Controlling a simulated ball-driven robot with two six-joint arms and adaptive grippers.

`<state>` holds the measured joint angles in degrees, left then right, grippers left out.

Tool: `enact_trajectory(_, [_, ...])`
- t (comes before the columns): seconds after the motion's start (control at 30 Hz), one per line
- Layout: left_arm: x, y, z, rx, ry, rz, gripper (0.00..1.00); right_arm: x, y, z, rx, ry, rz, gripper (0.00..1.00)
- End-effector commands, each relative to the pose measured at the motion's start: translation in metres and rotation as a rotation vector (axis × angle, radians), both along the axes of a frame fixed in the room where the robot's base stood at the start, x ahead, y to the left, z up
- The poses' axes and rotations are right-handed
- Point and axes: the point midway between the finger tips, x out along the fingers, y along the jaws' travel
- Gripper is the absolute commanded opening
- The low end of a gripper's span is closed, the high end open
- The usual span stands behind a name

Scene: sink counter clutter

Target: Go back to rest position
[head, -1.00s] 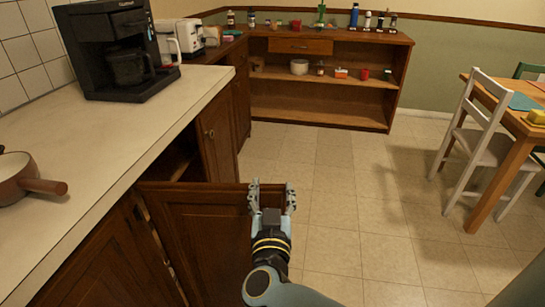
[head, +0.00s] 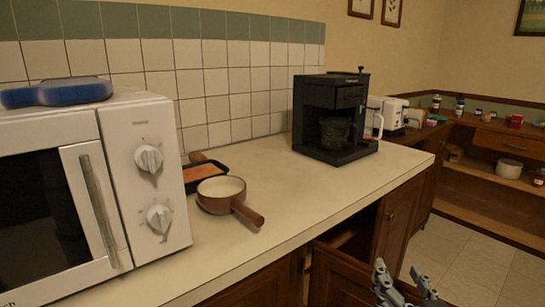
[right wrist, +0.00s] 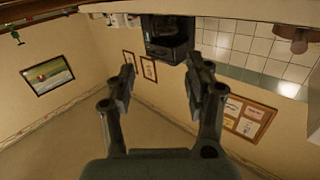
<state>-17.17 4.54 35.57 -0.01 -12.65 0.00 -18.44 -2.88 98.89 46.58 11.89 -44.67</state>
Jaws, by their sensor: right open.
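My right gripper (head: 405,280) shows at the bottom right edge of the head view, with only its fingers in the picture. It is beside the open cabinet door (head: 345,285) under the counter. In the right wrist view my right gripper (right wrist: 158,80) has its two fingers spread apart with nothing between them. The wrist view appears upside down, with walls and the coffee maker (right wrist: 167,38) beyond the fingers. My left gripper is not in view.
The counter (head: 300,200) holds a white microwave (head: 150,200), a brown saucepan (head: 222,193), a tray (head: 205,173) and a black coffee maker (head: 335,120). A toaster (head: 393,112) stands farther back. The open door juts out below the counter edge. Tiled floor (head: 470,275) at right is clear.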

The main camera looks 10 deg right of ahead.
Motion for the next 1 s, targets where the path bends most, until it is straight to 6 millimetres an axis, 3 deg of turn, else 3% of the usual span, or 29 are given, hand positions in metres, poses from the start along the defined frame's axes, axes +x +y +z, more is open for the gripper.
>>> enact_trajectory(0.1, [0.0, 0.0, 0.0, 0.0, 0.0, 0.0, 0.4, -0.013, 0.04, 0.005, -0.008, 0.15, 0.252, 0.53])
enact_trajectory(0.27, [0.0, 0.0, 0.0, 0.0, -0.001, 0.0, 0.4, -0.06, 0.063, -0.009, -0.041, 0.466, 0.441, 0.53])
enact_trajectory(0.4, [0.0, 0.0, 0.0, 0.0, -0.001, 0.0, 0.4, -0.105, 0.054, -0.018, -0.066, 0.716, 0.453, 0.53])
enact_trajectory(0.57, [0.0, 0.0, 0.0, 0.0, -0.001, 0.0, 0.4, -0.145, 0.035, -0.02, -0.08, 0.916, 0.399, 0.53])
enact_trajectory(0.93, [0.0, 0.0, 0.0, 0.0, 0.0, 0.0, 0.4, -0.225, -0.013, -0.002, -0.083, 1.24, 0.172, 0.53])
enact_trajectory(1.0, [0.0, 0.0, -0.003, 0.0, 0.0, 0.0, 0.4, -0.219, -0.014, -0.028, -0.078, 1.249, 0.174, 0.53])
